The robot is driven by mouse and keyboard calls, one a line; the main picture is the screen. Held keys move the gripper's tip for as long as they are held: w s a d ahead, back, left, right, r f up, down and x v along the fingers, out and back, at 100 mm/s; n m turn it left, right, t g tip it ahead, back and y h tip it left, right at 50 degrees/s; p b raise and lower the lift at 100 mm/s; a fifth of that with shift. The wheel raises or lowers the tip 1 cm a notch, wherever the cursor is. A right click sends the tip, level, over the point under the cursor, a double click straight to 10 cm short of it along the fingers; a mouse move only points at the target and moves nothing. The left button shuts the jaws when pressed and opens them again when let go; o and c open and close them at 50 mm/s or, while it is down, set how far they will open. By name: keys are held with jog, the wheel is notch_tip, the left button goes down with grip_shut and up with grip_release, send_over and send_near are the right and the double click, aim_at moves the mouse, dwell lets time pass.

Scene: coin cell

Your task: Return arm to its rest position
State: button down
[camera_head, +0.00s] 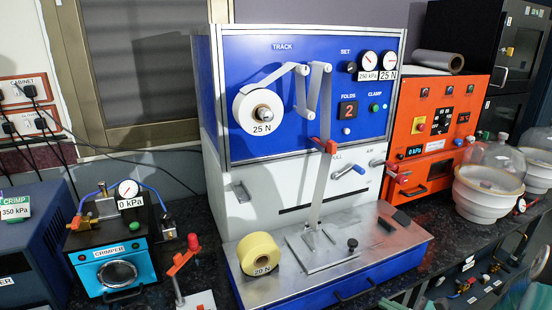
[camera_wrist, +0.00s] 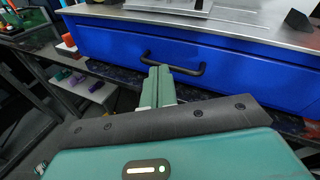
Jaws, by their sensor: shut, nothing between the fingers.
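My gripper (camera_wrist: 158,84) shows in the wrist view as two green fingers pressed together with nothing between them. It points toward the blue front of the track machine (camera_wrist: 205,58), and its tips overlap the dark drawer handle (camera_wrist: 190,70) in the picture. I cannot tell whether they touch it. No part of my arm or gripper is recognisable in the head view. There the machine has a blue upper panel (camera_head: 330,125), a white tape roll marked 25 N (camera_head: 245,112) and a yellow roll marked 20 N (camera_head: 259,253) on its metal deck.
A light-blue crimper (camera_head: 113,263) stands left of the machine, with a red-handled lever (camera_head: 182,262) between them. An orange unit (camera_head: 437,125) and glass-domed bowls (camera_head: 485,195) stand to the right. In the wrist view, a lower shelf (camera_wrist: 92,95) holds small coloured items.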

jog(key=s+a+r+n+g+h, duration=0.2)
jog(key=s+a+r+n+g, duration=0.25)
jog(key=a+n, duration=0.3)
jog(key=s+a+r+n+g+h, duration=0.1)
jog(key=s+a+r+n+g, duration=0.3)
jog(key=a+r+n+g, duration=0.3)
jog(key=s+a+r+n+t+h, duration=0.1)
jog(key=s+r+n+t+h, duration=0.4)
jog(key=s+r+n+h, duration=0.3)
jog(key=shift+a+r+n, duration=0.25)
jog(key=shift+r+n, duration=0.25)
jog(key=shift+n, duration=0.65)
